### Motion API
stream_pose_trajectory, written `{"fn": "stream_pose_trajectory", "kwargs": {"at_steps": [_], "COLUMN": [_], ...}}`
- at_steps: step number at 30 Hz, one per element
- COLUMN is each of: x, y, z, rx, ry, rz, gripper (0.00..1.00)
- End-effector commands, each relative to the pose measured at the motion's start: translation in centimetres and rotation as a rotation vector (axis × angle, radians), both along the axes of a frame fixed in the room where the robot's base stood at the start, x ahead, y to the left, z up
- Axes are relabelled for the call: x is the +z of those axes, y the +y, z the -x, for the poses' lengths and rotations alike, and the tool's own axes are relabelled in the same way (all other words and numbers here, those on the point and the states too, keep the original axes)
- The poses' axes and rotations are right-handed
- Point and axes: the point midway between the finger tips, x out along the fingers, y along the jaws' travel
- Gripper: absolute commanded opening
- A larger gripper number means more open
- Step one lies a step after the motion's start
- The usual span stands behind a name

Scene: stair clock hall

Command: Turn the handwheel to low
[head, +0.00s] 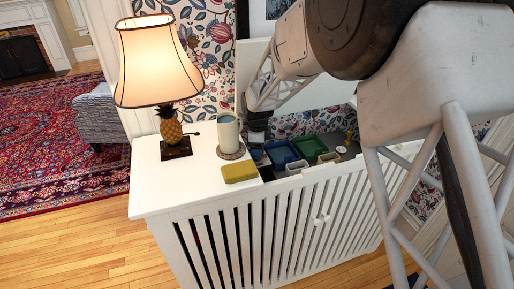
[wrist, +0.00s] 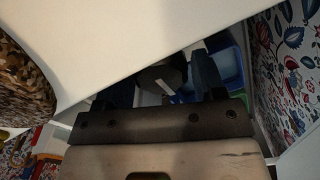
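The handwheel is not clear in the head view. In the wrist view, a dark grey faceted part (wrist: 163,76) with a white bar on it shows just beyond my fingers; it may be the handwheel, but I cannot read any low mark. My gripper (wrist: 164,84) has its two dark fingers apart, one on each side of that part, with what look like gaps. I cannot tell whether either finger touches it. In the head view my gripper (head: 257,143) points down into the open top of the white slatted cabinet (head: 170,200), at the left end of the opening.
Inside the cabinet are a blue tray (head: 281,154) and a green tray (head: 310,147), right of my gripper. A white panel rises behind the opening.

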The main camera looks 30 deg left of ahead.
Motion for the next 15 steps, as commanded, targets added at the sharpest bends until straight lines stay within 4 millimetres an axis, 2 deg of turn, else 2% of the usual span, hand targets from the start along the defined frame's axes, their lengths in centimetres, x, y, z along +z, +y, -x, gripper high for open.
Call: {"fn": "stream_pose_trajectory", "kwargs": {"at_steps": [1, 3, 15], "x": [0.0, 0.0, 0.4], "y": [0.0, 0.0, 0.03], "z": [-0.01, -0.01, -0.03], "rx": [0.0, 0.0, -0.001], "ry": [0.0, 0.0, -0.001], "rz": [0.0, 0.0, 0.0], "gripper": [0.71, 0.79, 0.79]}}
